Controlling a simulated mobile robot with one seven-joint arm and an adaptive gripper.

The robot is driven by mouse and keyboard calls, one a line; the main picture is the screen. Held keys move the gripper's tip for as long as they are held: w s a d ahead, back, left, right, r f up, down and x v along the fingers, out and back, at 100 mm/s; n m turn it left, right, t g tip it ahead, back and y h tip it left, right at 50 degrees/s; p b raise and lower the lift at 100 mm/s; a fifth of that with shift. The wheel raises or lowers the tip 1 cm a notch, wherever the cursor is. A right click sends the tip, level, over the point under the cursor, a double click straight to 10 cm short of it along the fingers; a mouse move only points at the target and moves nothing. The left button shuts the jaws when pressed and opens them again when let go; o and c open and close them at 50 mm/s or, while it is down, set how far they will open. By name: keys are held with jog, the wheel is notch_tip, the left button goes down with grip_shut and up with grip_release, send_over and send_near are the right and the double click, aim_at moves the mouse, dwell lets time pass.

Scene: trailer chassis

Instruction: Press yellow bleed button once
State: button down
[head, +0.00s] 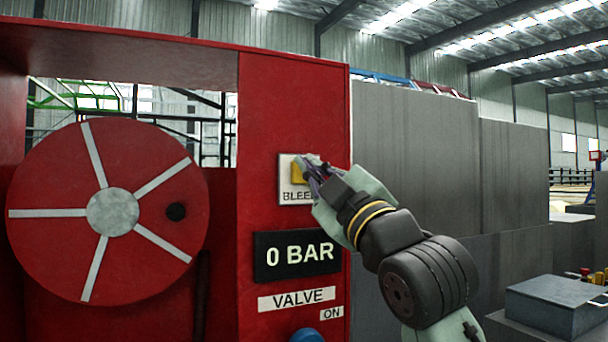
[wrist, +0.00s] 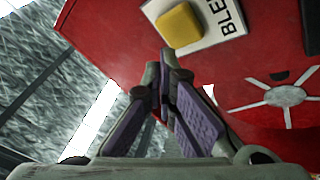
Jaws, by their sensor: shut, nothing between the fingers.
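The yellow bleed button (head: 298,174) sits on a white plate (head: 285,188) marked BLEED, on the red panel (head: 262,130). In the head view my gripper (head: 309,167) is right at the button and hides part of it. In the wrist view the yellow button (wrist: 181,24) is near the top, just beyond the tips of my gripper (wrist: 165,58). The fingers are closed together with nothing between them. A small gap seems to show between the tips and the button in the wrist view; I cannot tell for certain if they touch.
Below the button is a black display (head: 297,255) reading 0 BAR. Under it are a VALVE label (head: 297,299), an ON label (head: 331,313) and a blue knob (head: 306,335). A red wheel (head: 150,250) is on the left. Grey panels (head: 420,160) stand right of the red panel.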

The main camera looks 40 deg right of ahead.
jog(key=s, duration=0.1)
jog(key=s+a, duration=0.1)
jog(key=s, duration=0.1)
jog(key=shift+s, duration=0.15)
jog(key=shift+d, duration=0.1)
dwell(0.7)
